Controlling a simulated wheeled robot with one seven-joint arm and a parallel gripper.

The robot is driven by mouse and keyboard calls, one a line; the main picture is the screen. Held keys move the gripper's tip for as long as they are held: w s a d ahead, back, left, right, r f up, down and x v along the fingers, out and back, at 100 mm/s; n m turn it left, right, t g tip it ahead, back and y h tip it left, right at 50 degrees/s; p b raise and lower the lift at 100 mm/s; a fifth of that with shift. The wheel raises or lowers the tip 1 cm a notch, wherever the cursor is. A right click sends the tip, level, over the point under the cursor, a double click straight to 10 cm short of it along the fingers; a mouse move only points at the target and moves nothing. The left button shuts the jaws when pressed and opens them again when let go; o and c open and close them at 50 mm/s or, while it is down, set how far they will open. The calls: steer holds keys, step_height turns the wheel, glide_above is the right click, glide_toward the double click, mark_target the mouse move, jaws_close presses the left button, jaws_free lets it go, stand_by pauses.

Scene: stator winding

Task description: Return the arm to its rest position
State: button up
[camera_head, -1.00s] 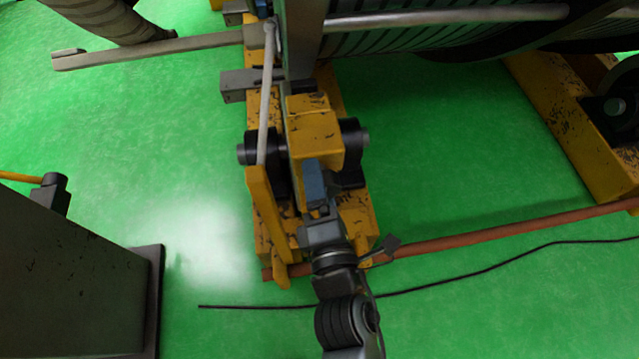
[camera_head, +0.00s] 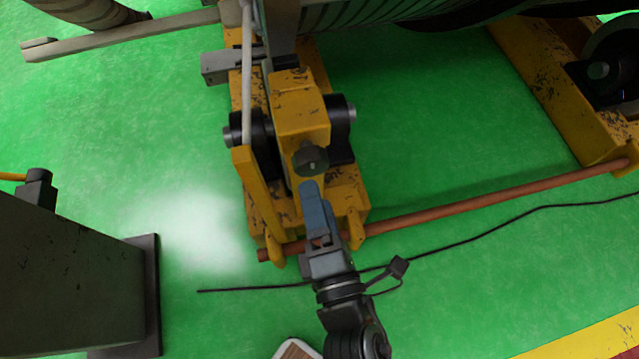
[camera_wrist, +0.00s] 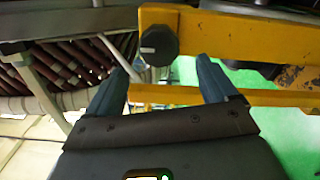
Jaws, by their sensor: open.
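My gripper (camera_head: 311,186) is on my arm, which reaches up from the bottom of the head view. It is open and empty. In the wrist view its two blue fingers (camera_wrist: 161,72) stand apart with nothing between them. A dark round knob (camera_head: 310,160) on the yellow clamp block (camera_head: 300,108) lies just beyond the fingertips in the head view. The same knob (camera_wrist: 158,45) shows ahead of the fingers in the wrist view, and the fingers look clear of it.
The yellow stand (camera_head: 258,190) carries a lever (camera_head: 257,195). A rusty red rod (camera_head: 480,206) crosses low to the right, and a black cable (camera_head: 470,238) lies on the green floor. A dark cabinet (camera_head: 65,275) stands at left. The floor at centre right is clear.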

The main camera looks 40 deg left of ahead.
steer(key=s+d+r+m+t+h, duration=0.1)
steer(key=s+d+r+m+h, duration=0.2)
steer(key=d+m, duration=0.55)
steer(key=s+d+m+t+h, duration=0.2)
steer(key=s+d+m+h, duration=0.3)
steer(key=d, duration=0.6)
steer(key=s+d+r+m+t+h, duration=0.1)
steer(key=s+d+r+m+h, duration=0.15)
steer(key=d+m, duration=0.65)
steer(key=s+d+r+m+h, duration=0.3)
steer(key=s+d+r+m, duration=0.2)
steer(key=s+m, duration=0.25)
step_height(320, 180, up, 12)
steer(key=w+p, duration=0.1)
steer(key=p, duration=1.1)
steer(key=shift+d+r+m+g+p, duration=0.2)
steer(key=shift+m+g+p, duration=0.1)
steer(key=shift+g, duration=0.1)
